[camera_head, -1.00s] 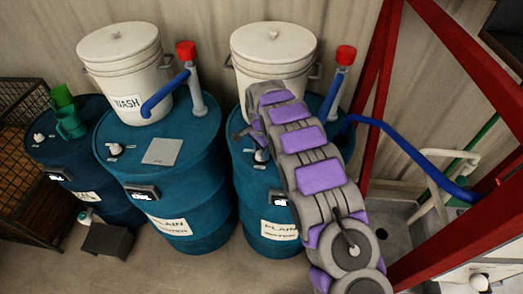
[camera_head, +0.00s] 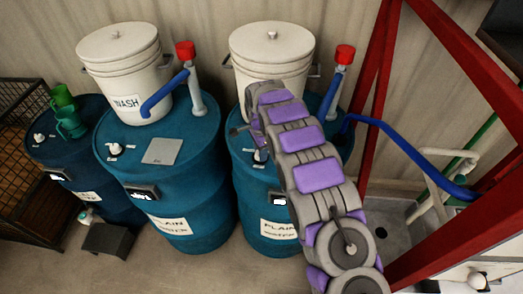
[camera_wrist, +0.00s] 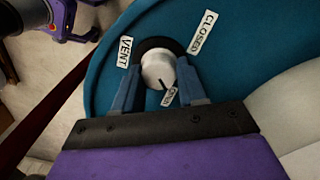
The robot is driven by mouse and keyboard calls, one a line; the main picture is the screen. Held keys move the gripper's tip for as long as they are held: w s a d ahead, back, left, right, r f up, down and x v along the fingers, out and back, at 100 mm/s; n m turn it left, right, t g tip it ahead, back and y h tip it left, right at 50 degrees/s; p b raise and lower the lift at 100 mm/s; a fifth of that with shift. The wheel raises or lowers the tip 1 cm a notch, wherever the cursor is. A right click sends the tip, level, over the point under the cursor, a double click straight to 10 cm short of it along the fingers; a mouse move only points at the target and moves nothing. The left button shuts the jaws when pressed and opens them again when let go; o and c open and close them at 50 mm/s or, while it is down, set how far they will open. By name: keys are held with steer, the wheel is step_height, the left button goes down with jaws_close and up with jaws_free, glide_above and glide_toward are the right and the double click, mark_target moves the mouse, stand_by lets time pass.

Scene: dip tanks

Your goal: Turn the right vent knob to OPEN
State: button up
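The right vent knob (camera_wrist: 158,69) is a white round knob with a dark pointer on the blue drum lid. In the wrist view its pointer lies toward the small OPEN label (camera_wrist: 168,96). The VENT label (camera_wrist: 126,53) is at its left and the CLOSED label (camera_wrist: 203,32) at its upper right. My gripper (camera_wrist: 159,72) has one finger on each side of the knob, and they look closed against it. In the head view the knob (camera_head: 260,156) shows on the right drum (camera_head: 262,205) beside my arm, which hides part of the lid.
A white bucket (camera_head: 272,50) and a red-capped pipe (camera_head: 345,55) stand on the right drum. A blue hose (camera_head: 410,150) and red frame beams (camera_head: 378,95) are at its right. The WASH bucket (camera_head: 122,60) stands on the middle drum (camera_head: 180,205).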

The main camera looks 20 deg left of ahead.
steer(key=o, duration=0.3)
steer(key=shift+s+a+r, duration=0.15)
steer(key=shift+s+a, duration=0.05)
steer(key=shift+a, duration=0.15)
steer(key=shift+o, duration=0.7)
steer(key=shift+w+f, duration=0.1)
steer(key=shift+f, duration=0.1)
steer(key=shift+d+r, duration=0.2)
steer(key=shift+r, duration=0.2)
step_height(320, 180, up, 16)
steer(key=p, duration=0.1)
steer(key=shift+w+a+r, duration=0.25)
steer(key=shift+w+a, duration=0.1)
steer(key=shift+a, duration=0.1)
